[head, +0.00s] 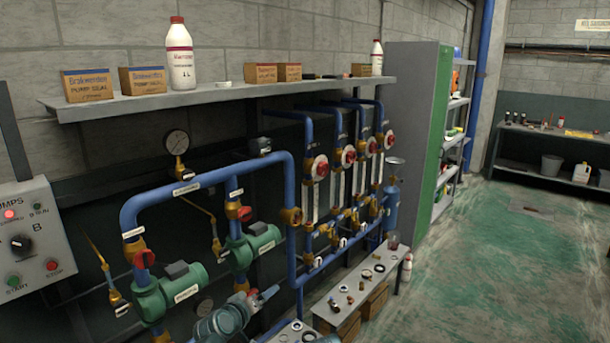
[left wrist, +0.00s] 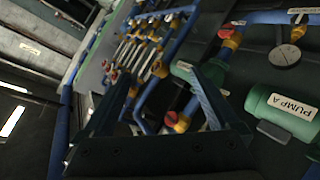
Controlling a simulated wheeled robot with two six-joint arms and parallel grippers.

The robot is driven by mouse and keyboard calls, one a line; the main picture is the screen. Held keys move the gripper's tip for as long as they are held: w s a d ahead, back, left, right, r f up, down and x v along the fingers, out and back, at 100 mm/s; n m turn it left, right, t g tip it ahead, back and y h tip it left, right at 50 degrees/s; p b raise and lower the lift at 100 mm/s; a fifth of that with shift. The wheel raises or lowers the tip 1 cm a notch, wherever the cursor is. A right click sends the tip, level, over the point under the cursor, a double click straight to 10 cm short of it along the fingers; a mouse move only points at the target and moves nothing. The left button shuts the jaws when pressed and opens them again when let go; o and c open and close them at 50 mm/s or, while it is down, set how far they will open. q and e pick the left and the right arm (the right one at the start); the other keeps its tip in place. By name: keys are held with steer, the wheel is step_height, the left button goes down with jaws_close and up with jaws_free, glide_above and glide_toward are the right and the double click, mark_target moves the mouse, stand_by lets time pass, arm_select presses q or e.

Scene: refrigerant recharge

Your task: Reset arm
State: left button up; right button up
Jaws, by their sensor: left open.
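My left gripper (left wrist: 160,75) shows in the left wrist view with its two dark fingers spread wide apart. No held thing is visible between the fingers. Blue pipes and brass valves with red handles lie beyond the fingertips. The green pump A (left wrist: 285,112) is at the right of that view, apart from the fingers. In the head view the two green pumps (head: 180,290) (head: 255,245) sit on the blue pipework. I cannot make out either gripper's fingers clearly there. My right gripper is not in view.
A grey shelf (head: 230,98) with boxes and white bottles runs along the wall. A control box (head: 32,240) stands at the left. A low bench (head: 362,292) with small parts stands before the pipes. A green cabinet (head: 435,150) is beyond. Green floor (head: 500,250) is clear at right.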

arm_select(q)
steer(key=s+a+f+m+g+y, duration=0.2)
steer(key=s+f+g, duration=0.4)
steer(key=s, duration=0.3)
steer(key=s+a+f+m+g+y, duration=0.2)
steer(key=s+f+g, duration=0.3)
steer(key=s+f, duration=0.3)
steer(key=s+d+r+m+g+y, duration=0.1)
steer(key=s+d+m, duration=0.3)
steer(key=s+d, duration=0.4)
steer(key=shift+d+g, duration=0.5)
steer(key=shift+d, duration=0.6)
steer(key=shift+c, duration=0.2)
